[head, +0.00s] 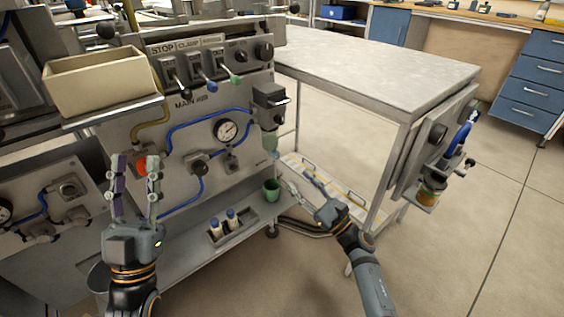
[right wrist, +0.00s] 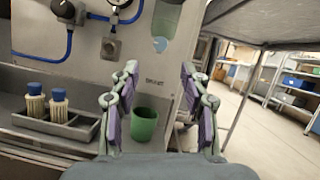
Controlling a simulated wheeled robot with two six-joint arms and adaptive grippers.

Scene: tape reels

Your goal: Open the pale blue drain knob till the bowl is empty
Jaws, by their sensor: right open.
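The pale blue drain knob (head: 276,155) hangs under a filter unit on the right side of the grey machine panel. It also shows in the right wrist view (right wrist: 160,44), just below the translucent greenish bowl (right wrist: 166,18). I cannot tell how much liquid the bowl holds. A green cup (head: 271,190) stands on the shelf below the knob. My right gripper (head: 296,176) is open and empty, in front of the knob and apart from it. In its wrist view the knob appears beyond and above the fingertips. My left gripper (head: 136,163) is open and empty before the panel's left part.
A tray with white, blue-capped bottles (right wrist: 46,104) sits left of the cup. A gauge (head: 226,130) and blue hoses are on the panel. A grey table (head: 375,65) stands to the right, its leg near my right arm. A beige bin (head: 100,80) is at upper left.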

